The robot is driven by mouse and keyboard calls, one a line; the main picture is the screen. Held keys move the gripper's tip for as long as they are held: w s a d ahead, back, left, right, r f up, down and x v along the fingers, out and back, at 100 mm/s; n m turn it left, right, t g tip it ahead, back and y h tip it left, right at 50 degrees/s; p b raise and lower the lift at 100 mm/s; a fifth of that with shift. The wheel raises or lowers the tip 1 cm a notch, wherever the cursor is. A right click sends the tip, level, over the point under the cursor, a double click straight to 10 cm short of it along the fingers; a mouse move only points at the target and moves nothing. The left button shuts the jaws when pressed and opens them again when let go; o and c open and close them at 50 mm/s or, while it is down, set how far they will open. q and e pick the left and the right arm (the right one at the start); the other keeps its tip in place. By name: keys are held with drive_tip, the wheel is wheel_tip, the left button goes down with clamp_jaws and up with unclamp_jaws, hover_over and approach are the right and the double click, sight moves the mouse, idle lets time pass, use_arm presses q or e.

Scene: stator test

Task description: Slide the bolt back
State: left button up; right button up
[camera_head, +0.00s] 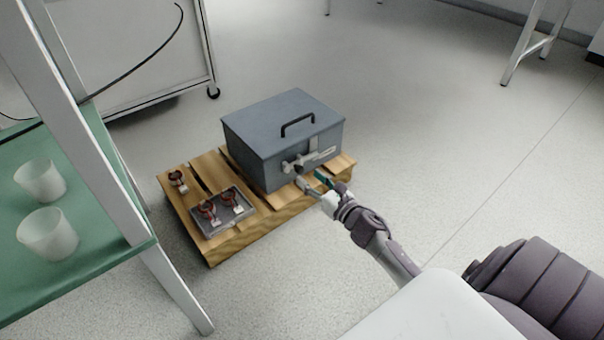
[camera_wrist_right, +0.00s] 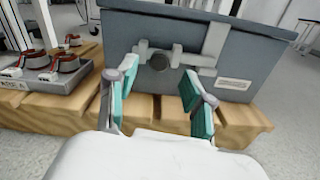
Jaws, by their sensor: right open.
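A grey metal box (camera_head: 273,136) with a black handle on its lid stands on a wooden pallet. A light grey bolt (camera_head: 318,158) lies across its front face, with a dark round knob (camera_head: 298,168) near the left end. In the right wrist view the bolt (camera_wrist_right: 195,58) runs level through the strap, and the knob (camera_wrist_right: 159,62) faces me. My right gripper (camera_head: 316,180) is in front of the box's front face, low and close to the bolt. In the wrist view its teal-padded fingers (camera_wrist_right: 158,94) are apart, with the knob above and between them. My left gripper is not in view.
The wooden pallet (camera_head: 230,243) also carries a grey tray (camera_head: 221,228) with two red-and-black parts; another such part (camera_head: 178,180) lies behind it. A green shelf (camera_head: 95,257) with two white cups stands at the left.

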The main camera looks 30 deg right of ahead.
sight(301, 171)
drive_tip(key=shift+w+a+b, duration=0.2)
drive_tip(key=shift+w+b, duration=0.1)
drive_tip(key=shift+w, duration=1.9)
drive_tip(key=shift+c, duration=0.2)
clamp_jaws()
